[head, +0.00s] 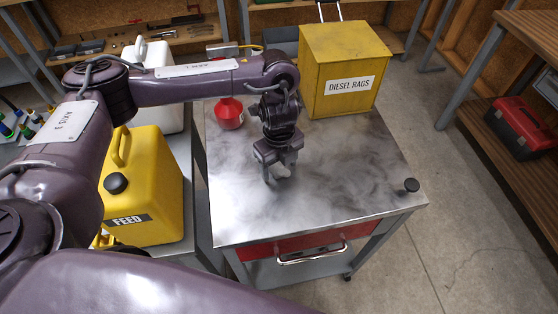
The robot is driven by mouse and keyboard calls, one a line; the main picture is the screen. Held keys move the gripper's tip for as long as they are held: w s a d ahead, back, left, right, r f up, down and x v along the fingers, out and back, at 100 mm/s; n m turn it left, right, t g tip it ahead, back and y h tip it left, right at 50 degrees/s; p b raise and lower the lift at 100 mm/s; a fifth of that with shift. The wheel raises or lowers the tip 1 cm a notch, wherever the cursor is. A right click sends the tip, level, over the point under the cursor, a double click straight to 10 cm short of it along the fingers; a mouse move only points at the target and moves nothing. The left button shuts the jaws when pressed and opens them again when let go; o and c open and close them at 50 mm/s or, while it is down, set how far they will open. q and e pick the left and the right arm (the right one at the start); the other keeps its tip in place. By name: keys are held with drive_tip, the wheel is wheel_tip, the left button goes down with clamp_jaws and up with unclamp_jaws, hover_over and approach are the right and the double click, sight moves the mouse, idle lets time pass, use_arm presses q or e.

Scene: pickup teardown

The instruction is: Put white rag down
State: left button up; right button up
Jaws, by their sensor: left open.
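My left gripper (279,172) points down over the smoky-stained metal cart top (330,205), just left of its middle. Its jaws are open, and I see nothing held between them. I cannot make out a white rag anywhere in the head view. A yellow box (325,88) labelled "DIESEL RAGS" stands at the back of the cart top, behind and to the right of the gripper. My right gripper is not in view.
A red round container (229,112) stands at the cart's back left. A small black cylinder (411,186) sits at the front right corner. A yellow "FEED" jug (150,190) stands left of the cart.

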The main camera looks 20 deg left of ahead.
sight(279, 164)
use_arm(q)
wheel_tip(279, 164, up, 12)
drive_tip(key=p, duration=0.1)
drive_tip(key=shift+r, duration=0.15)
idle(0.3)
idle(0.4)
